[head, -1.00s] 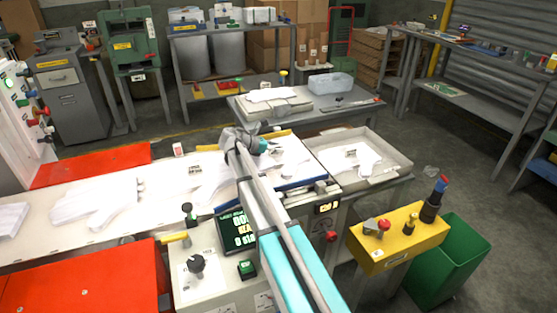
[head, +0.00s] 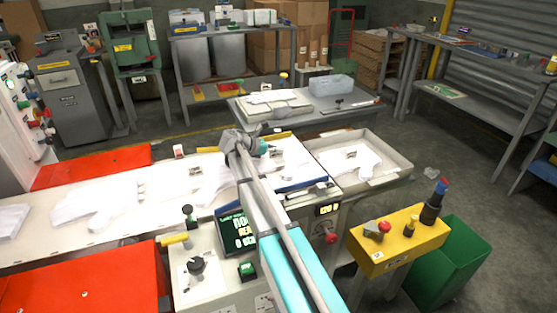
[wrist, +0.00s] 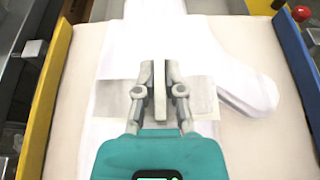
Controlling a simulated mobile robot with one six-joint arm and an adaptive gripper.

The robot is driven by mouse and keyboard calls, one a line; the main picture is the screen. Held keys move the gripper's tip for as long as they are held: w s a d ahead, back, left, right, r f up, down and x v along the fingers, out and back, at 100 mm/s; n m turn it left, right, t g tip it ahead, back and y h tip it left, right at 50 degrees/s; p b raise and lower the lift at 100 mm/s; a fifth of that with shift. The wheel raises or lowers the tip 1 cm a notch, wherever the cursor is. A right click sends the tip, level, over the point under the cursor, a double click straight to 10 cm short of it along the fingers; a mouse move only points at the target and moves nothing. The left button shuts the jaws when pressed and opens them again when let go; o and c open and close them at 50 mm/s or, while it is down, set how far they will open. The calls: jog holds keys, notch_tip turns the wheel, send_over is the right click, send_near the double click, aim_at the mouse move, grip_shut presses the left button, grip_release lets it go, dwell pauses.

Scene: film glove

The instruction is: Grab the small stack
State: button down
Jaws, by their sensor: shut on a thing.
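My gripper (wrist: 168,92) is in the middle of the wrist view, with its two fingers close together and pointing down at a white glove-shaped stack (wrist: 245,92). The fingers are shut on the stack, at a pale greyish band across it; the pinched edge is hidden. The stack lies flat on a cream surface (wrist: 65,125), its thumb to the right. In the head view my gripper (head: 262,148) is over the right end of the white bed, and part of the stack (head: 294,156) shows beside it.
A yellow rail (wrist: 45,100) and a blue rail (wrist: 295,70) flank the surface. A grey tray (head: 398,166) with white gloves stands to the right. More glove shapes lie along the bed to the left. A yellow control box (head: 372,250) and green bin (head: 465,265) stand front right.

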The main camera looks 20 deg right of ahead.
jog(key=shift+r, duration=0.15)
notch_tip(320, 180, up, 3)
jog(key=p, duration=0.3)
jog(key=shift+f, duration=0.2)
jog(key=s+d+r+p, duration=0.1)
jog(key=s+r+p, duration=0.9)
jog(key=s, duration=0.4)
jog(key=shift+d, duration=0.4)
jog(key=shift+r, duration=0.1)
jog(key=shift+w, duration=0.1)
